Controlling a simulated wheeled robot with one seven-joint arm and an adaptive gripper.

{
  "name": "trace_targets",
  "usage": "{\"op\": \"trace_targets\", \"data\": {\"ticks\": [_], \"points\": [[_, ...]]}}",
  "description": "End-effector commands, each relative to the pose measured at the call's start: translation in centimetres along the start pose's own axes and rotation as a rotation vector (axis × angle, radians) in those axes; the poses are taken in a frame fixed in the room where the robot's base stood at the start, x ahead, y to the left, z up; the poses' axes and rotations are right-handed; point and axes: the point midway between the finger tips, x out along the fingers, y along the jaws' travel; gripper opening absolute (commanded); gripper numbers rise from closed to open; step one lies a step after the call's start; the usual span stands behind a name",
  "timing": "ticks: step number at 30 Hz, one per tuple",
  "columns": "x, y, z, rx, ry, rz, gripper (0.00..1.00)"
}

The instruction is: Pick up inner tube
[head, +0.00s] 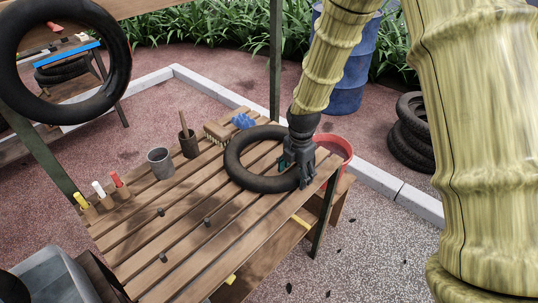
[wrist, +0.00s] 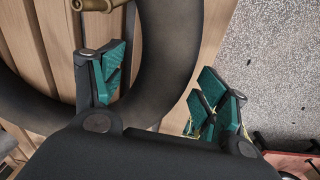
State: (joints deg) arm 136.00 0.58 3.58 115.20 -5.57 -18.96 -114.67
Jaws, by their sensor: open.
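The inner tube (head: 236,163) is a black ring lying flat on the slatted wooden table, near its right end. My gripper (head: 294,176) is open over the ring's right side. In the wrist view, the tube (wrist: 172,45) passes between my two teal-padded fingers (wrist: 157,90). One finger is over the slats inside the ring and the other is past its outer side, over the table edge. Gaps show between fingers and tube; contact cannot be told. A brass valve-like piece (wrist: 100,4) shows at the top of the wrist view. My gripper hides part of the ring.
A brush (head: 215,132), blue glove-like item (head: 243,121), dark pot (head: 188,146) and grey cup (head: 160,163) stand behind and left. Small pegs dot the slats. A large black ring (head: 20,92) hangs at upper left. A red tub (head: 340,146) is beyond the table's right end.

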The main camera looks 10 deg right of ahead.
Motion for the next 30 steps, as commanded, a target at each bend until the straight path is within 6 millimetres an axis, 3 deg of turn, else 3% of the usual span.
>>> {"op": "trace_targets", "data": {"ticks": [6,14,16,22,30], "points": [[1.7,-0.1,0.0,0.001,0.001,-0.001,0.74],[1.9,-0.1,0.0,0.001,0.001,0.0,0.74],[1.9,-0.1,0.0,0.001,0.001,0.0,0.67],[1.8,-0.1,0.0,0.001,0.001,0.0,0.3],[1.8,-0.1,0.0,0.001,0.0,0.001,0.28]]}}
